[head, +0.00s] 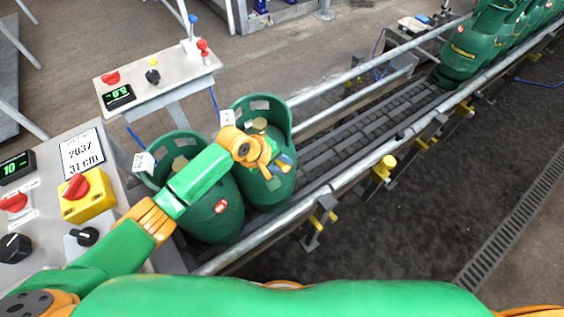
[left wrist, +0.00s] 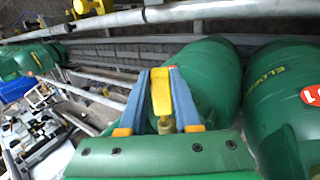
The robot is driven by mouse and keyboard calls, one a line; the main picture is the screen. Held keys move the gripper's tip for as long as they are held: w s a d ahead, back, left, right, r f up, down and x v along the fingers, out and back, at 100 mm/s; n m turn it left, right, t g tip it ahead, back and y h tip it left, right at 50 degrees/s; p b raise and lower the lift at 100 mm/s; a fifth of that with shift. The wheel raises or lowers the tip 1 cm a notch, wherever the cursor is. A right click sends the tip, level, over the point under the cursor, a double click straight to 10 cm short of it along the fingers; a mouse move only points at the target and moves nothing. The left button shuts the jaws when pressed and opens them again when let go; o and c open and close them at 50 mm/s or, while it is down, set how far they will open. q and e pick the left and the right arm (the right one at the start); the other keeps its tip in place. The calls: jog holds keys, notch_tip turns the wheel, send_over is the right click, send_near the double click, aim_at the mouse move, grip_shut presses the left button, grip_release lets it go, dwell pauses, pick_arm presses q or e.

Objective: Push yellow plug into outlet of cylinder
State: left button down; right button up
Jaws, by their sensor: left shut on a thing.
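My left gripper (head: 281,165) reaches over the right one of two near green cylinders. In the left wrist view the blue-grey fingers (left wrist: 166,98) are shut on the yellow plug (left wrist: 161,91). A brass-coloured piece (left wrist: 166,124) shows at the plug's lower end, between the fingers. The cylinder under my gripper (head: 270,192) stands upright on the conveyor, with its collar open at the top; a brass valve part (head: 260,125) shows inside. My wrist hides part of that collar. I cannot tell whether the plug sits in the outlet. My right gripper is not in view.
A second green cylinder (head: 215,212) stands close on the left, under my forearm. The conveyor (head: 355,133) runs to the back right, with rails on both sides and more cylinders (head: 470,52) at the far end. Control panels (head: 160,85) stand on the left.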

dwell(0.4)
pick_arm(q)
jog(key=shift+p, duration=0.35)
dwell(0.3)
jog(key=shift+p, duration=0.35)
jog(key=shift+w+a+b, duration=0.7)
jog(key=shift+w+a, duration=0.05)
jog(key=shift+w, duration=0.35)
jog(key=c, duration=0.5)
grip_release()
jog(key=shift+c, duration=0.2)
